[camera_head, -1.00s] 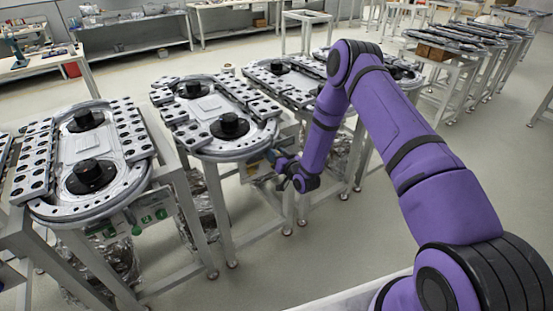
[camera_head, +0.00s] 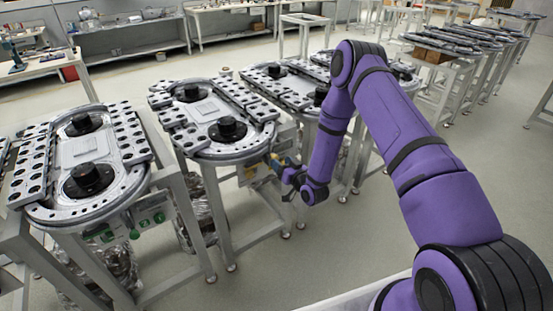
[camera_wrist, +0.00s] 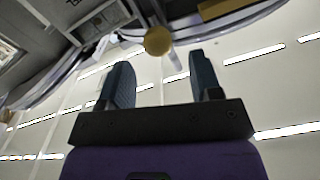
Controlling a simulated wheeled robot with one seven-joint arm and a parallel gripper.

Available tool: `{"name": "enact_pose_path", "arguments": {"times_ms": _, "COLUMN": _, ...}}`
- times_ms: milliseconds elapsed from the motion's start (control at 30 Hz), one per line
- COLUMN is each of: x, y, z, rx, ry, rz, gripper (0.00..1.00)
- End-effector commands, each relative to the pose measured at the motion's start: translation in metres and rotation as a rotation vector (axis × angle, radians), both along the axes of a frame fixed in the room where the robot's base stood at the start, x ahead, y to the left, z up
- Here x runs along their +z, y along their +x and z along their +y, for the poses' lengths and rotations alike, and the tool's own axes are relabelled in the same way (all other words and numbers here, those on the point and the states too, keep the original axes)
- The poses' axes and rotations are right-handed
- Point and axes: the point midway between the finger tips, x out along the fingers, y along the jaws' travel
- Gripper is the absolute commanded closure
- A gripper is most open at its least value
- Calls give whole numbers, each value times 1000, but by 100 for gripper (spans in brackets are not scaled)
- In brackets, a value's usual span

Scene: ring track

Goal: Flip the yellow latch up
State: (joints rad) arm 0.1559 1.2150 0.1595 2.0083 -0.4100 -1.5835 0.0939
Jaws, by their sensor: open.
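A round yellow piece (camera_wrist: 158,41) shows in the wrist view, just beyond and between my fingertips, under the edge of a ring track. A flat yellow bar (camera_wrist: 222,8) shows at the top right of the same view. I cannot tell for certain which of them is the latch. My gripper (camera_wrist: 161,62) is open, with its two blue-grey fingers apart and nothing between them. In the head view my gripper (camera_head: 283,166) is beside the front end of the second track, below its rim. The latch is too small to tell clearly there.
The second ring track (camera_head: 228,150) stands on a metal frame at my gripper's left. Another track (camera_head: 100,205) is further left, and more stand behind. Floor (camera_head: 340,240) in front of the frames is clear.

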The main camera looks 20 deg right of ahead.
Motion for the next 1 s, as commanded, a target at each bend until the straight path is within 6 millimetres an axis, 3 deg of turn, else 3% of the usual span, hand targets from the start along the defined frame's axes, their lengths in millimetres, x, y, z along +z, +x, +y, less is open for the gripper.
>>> {"name": "enact_pose_path", "arguments": {"times_ms": 200, "x": 0, "y": -36, "z": -12, "rx": 0, "ry": 0, "rz": 2, "gripper": 42}}
{"name": "enact_pose_path", "arguments": {"times_ms": 400, "x": 0, "y": -52, "z": -18, "rx": -2, "ry": -1, "rz": 0, "gripper": 42}}
{"name": "enact_pose_path", "arguments": {"times_ms": 1000, "x": 4, "y": -52, "z": -18, "rx": 1, "ry": -8, "rz": 2, "gripper": 42}}
